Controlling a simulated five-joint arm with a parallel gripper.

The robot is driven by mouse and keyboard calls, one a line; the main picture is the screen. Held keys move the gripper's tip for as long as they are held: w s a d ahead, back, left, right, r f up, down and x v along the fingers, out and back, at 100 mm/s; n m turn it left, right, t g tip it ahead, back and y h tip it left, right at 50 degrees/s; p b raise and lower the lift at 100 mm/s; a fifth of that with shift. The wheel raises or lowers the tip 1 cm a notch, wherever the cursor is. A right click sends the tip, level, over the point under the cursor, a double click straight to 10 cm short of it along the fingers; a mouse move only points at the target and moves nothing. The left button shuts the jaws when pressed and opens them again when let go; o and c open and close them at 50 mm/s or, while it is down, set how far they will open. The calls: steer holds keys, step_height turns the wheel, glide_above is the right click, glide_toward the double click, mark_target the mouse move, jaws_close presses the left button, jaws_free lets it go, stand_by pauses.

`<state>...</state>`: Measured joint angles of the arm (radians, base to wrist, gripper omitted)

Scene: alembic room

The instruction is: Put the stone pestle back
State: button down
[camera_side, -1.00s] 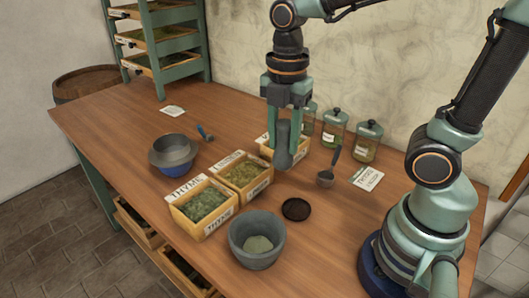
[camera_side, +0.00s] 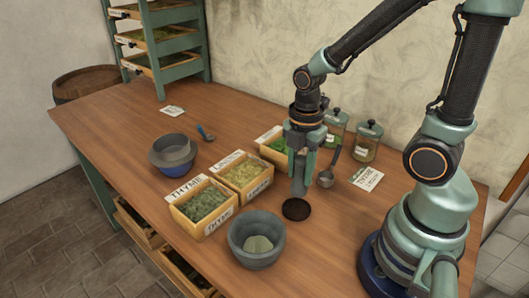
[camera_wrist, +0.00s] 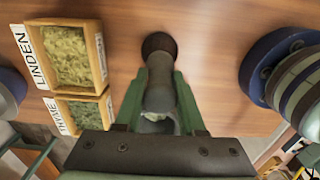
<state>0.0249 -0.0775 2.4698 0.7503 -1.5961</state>
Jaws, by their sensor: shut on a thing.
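The grey stone pestle (camera_side: 299,181) hangs upright in my gripper (camera_side: 300,162), which is shut on its upper part. In the wrist view the pestle (camera_wrist: 159,92) lies between the two green fingers (camera_wrist: 160,75). Its lower end is at the dark round rest (camera_side: 296,209), over the rest's back part in the side view; I cannot tell whether they touch. The rest (camera_wrist: 158,42) shows just beyond the pestle in the wrist view. The grey stone mortar (camera_side: 257,238), with pale green matter inside, stands in front and to the left of the rest.
Thyme (camera_side: 204,207) and linden (camera_side: 243,174) boxes stand left, with another herb box (camera_side: 272,148) behind. A metal scoop (camera_side: 328,175), a label card (camera_side: 367,178) and lidded jars (camera_side: 367,142) are behind right. A sieve on a blue bowl (camera_side: 172,153) stands farther left.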

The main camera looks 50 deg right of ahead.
mark_target(298, 188)
steer(key=shift+f, duration=2.75)
steer(key=shift+f, duration=0.1)
steer(key=c, duration=0.5)
jaws_free()
step_height(298, 188, up, 12)
steer(key=shift+w+r+m+t, duration=0.25)
steer(key=shift+r+m, duration=0.35)
steer(key=shift+m, duration=0.3)
step_height(298, 188, up, 7)
steer(key=w+m+t, duration=0.1)
steer(key=m+t, duration=0.4)
steer(key=m, duration=1.1)
steer(key=shift+w+a, duration=0.15)
steer(key=shift+a, duration=0.2)
